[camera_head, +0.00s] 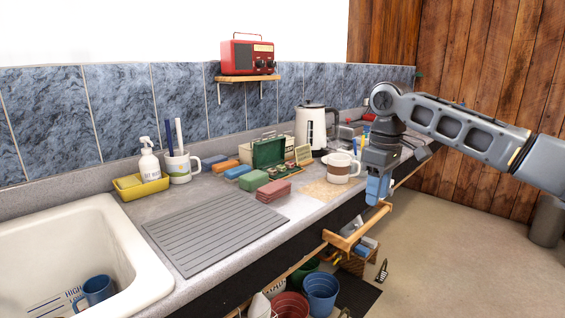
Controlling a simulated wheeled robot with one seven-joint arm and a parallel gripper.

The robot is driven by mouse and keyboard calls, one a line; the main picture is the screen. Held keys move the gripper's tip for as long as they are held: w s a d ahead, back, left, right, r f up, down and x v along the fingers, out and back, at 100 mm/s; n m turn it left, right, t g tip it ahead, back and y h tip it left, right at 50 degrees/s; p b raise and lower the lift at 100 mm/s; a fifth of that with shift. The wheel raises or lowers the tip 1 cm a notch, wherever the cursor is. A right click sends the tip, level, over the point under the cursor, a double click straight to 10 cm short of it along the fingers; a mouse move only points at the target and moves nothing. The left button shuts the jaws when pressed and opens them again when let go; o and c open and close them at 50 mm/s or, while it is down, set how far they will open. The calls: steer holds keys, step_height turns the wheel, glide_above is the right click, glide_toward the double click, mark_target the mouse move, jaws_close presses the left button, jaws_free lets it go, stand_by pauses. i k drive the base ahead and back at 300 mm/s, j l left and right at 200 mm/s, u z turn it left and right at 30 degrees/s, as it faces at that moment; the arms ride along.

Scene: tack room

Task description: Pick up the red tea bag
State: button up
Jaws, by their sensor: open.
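A dull red packet (273,190), which looks like the red tea bag, lies near the front edge of the counter (215,273). It seems to be a small stack, and its exact shape is hard to tell. A green packet (253,180) lies just behind and left of it. My gripper (377,192) points down with its blue fingers beyond the counter's front edge, well to the right of the red packet. It is open, and nothing shows between its fingers.
Blue (237,171) and orange (224,166) packets, an open green box (270,152), a brown-banded mug (340,168) and a kettle (311,130) stand behind. A ribbed grey mat (215,232) and a sink (75,245) are left. Buckets (321,291) stand below the counter.

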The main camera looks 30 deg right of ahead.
mark_target(290, 165)
steer(key=i, duration=1.5)
